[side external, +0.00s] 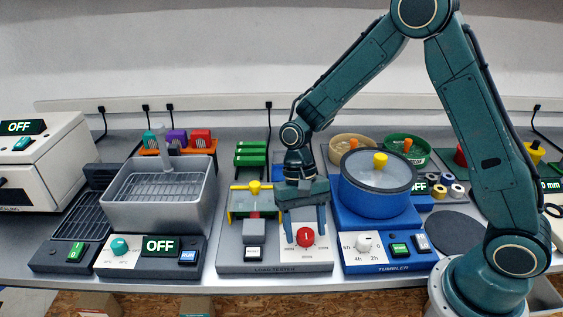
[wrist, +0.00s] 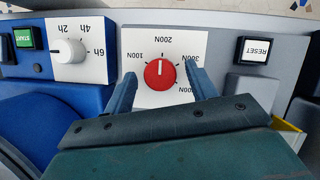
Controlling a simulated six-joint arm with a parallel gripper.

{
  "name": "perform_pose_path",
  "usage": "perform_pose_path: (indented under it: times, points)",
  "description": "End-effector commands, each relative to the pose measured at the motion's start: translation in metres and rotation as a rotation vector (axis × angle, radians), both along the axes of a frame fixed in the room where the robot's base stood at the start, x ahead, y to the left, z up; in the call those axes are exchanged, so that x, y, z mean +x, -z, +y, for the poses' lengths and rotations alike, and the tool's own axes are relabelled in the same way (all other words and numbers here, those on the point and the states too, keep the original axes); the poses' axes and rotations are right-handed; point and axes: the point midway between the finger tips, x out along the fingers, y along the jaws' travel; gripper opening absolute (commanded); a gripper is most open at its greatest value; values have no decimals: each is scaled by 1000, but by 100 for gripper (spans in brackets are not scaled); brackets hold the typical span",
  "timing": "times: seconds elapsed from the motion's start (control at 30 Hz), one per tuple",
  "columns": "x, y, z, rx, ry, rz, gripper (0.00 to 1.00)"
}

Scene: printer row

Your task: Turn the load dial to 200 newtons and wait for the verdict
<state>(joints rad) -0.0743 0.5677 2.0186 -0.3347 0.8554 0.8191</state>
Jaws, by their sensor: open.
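The load dial is a round red knob (side external: 305,237) on a white panel of the load tester (side external: 232,266). In the wrist view the knob (wrist: 160,74) has a white mark pointing up at the 200N label; 100N is on the left and 300N on the right. My gripper (side external: 306,229) is open over the dial, with one finger on each side. In the wrist view the gripper (wrist: 161,81) shows its fingers spread wide of the knob, with visible gaps. No verdict display is visible; my arm hides part of the tester's back.
A RESET button (side external: 253,253) sits left of the dial, below the tester's yellow-handled fixture (side external: 254,188). The blue tumbler (side external: 376,205) with its white timer knob (side external: 364,243) stands close on the right. A grey basket machine (side external: 160,205) stands farther left.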

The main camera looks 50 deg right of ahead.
Motion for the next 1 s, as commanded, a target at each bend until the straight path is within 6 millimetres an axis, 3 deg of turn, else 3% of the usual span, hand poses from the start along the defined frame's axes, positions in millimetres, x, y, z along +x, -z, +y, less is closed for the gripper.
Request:
perform_pose_path:
  times: [0.27, 0.47, 1.0]
  points:
    - [2, -5, -1, 1, 0, 0, 57]
    - [9, -23, -5, 1, 1, -3, 57]
    - [38, -106, -22, 0, 1, -4, 57]
